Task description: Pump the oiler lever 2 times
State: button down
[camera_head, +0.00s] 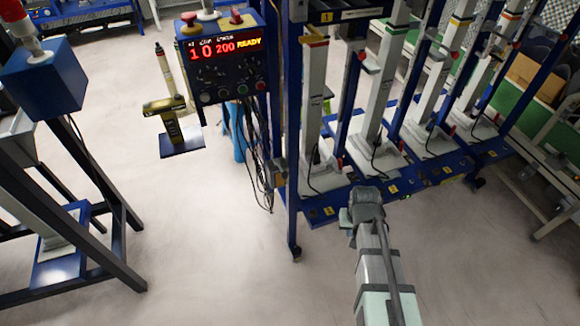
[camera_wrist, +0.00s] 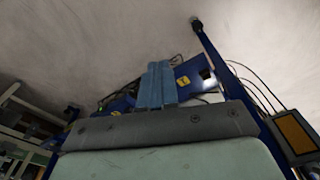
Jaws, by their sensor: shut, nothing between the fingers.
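An olive-yellow device that looks like the oiler (camera_head: 171,117) stands on a small dark-blue shelf left of centre in the head view. A pale rod with a dark tip (camera_head: 166,70), which may be its lever, rises behind it and leans slightly. My gripper (camera_wrist: 158,66) shows in the wrist view as two blue-grey fingers, shut together and empty. In the head view the end of my arm (camera_head: 364,205) is right of centre, well to the right of the oiler and apart from it. The fingertips cannot be made out there. The oiler is not recognisable in the wrist view.
A control box (camera_head: 224,62) with a lit red and yellow display hangs beside the oiler, with loose cables below. A blue rack (camera_head: 330,208) of grey columns stands behind my arm's end. A dark frame (camera_head: 110,262) is at left. The floor between is clear.

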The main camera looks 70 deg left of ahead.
jog(key=s+a+r+n+y, duration=0.1)
jog(key=s+a+r+n, duration=0.1)
jog(key=s+a+r, duration=0.55)
notch_tip(320, 180, up, 19)
jog(key=n+h, duration=0.2)
jog(key=n, duration=1.9)
send_over(284, 174)
jog(key=shift+w+r, duration=0.1)
notch_tip(284, 174, down, 14)
